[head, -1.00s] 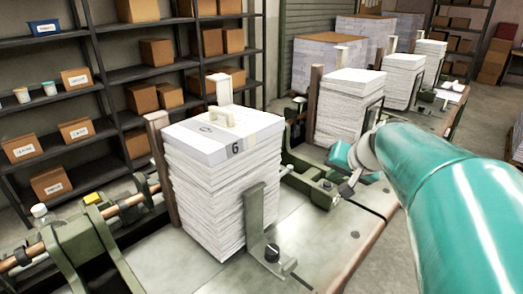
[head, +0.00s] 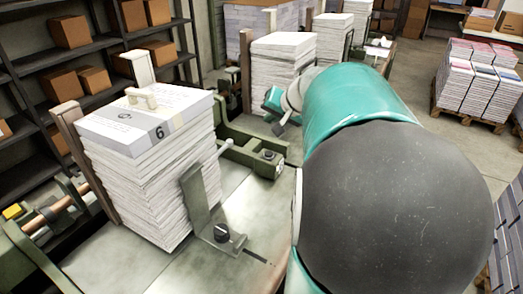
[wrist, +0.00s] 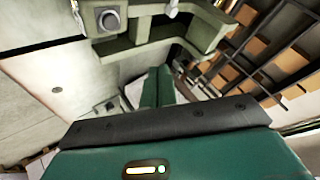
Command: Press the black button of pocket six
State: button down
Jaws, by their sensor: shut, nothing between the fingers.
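Pocket six holds a tall stack of white sheets (head: 160,185) whose top block is marked "6". Another dark round button (head: 268,155) sits on the green block to the right of the stack. My gripper (head: 279,129) is partly hidden behind my teal arm, above and beyond that block. In the wrist view its teal fingers (wrist: 157,88) are together and empty. A round dark button on a green housing (wrist: 110,19) shows at the top, apart from the fingers.
More paper stacks (head: 280,75) stand behind along the machine. Shelves with boxes (head: 70,30) are at the left. A pallet of printed stacks (head: 475,80) stands at the right. The metal plate (head: 140,265) in front is mostly clear.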

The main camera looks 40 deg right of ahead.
aim_at(271, 155)
jog(key=shift+f, duration=4.5)
jog(key=shift+f, duration=0.4)
jog(key=shift+f, duration=0.45)
jog(key=shift+r, duration=0.85)
jog(key=shift+r, duration=0.15)
